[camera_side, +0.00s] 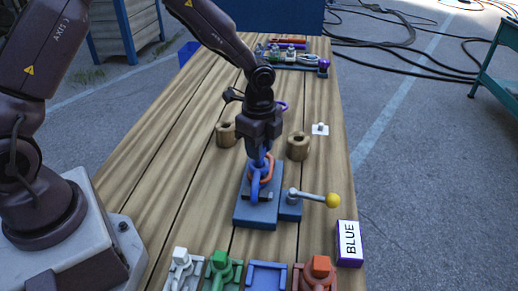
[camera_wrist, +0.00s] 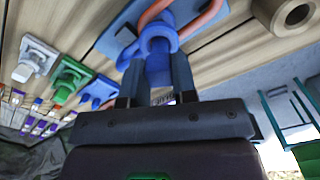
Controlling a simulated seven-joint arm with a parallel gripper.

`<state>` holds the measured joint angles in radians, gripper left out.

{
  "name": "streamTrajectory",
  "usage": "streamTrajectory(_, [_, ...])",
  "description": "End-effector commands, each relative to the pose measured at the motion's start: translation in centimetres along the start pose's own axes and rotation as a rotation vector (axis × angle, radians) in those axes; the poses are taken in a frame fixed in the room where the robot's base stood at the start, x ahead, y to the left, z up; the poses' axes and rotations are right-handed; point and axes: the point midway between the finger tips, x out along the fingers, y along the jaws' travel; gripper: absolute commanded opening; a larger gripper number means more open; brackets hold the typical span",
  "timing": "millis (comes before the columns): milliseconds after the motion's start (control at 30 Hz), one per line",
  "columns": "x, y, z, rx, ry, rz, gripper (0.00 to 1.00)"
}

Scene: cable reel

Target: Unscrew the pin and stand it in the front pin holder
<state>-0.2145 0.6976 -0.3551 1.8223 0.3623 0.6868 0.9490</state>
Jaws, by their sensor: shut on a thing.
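A blue shackle (camera_side: 255,188) stands on a blue base block (camera_side: 258,215) in the side view, with an orange loop (camera_side: 268,170) through or beside it. My gripper (camera_side: 260,153) is above the shackle, pointing down, with its fingers shut on the blue pin (camera_wrist: 159,68), which shows between them in the wrist view. The pin is at the shackle; whether its thread is still engaged is hidden. Two round wooden holders with holes in top stand beyond the base: one at left (camera_side: 226,135) and one at right (camera_side: 298,148). The right one looks empty.
A lever with a yellow knob (camera_side: 332,200) sticks out right of the base. A box marked BLUE (camera_side: 348,244) stands at front right. White (camera_side: 182,268), green (camera_side: 222,268) and red-orange (camera_side: 320,268) shackles line the front, with an empty blue tray (camera_side: 267,276) among them.

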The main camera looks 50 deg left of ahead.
Motion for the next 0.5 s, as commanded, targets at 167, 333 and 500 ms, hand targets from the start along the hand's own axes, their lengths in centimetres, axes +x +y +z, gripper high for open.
streamTrajectory(167, [-1.0,0.0,0.0,-0.002,0.001,-0.001,0.00])
streamTrajectory(333, [-1.8,0.0,0.0,-0.004,0.001,0.000,0.00])
streamTrajectory(500, [-2.7,0.0,0.0,-0.003,0.000,-0.002,0.00])
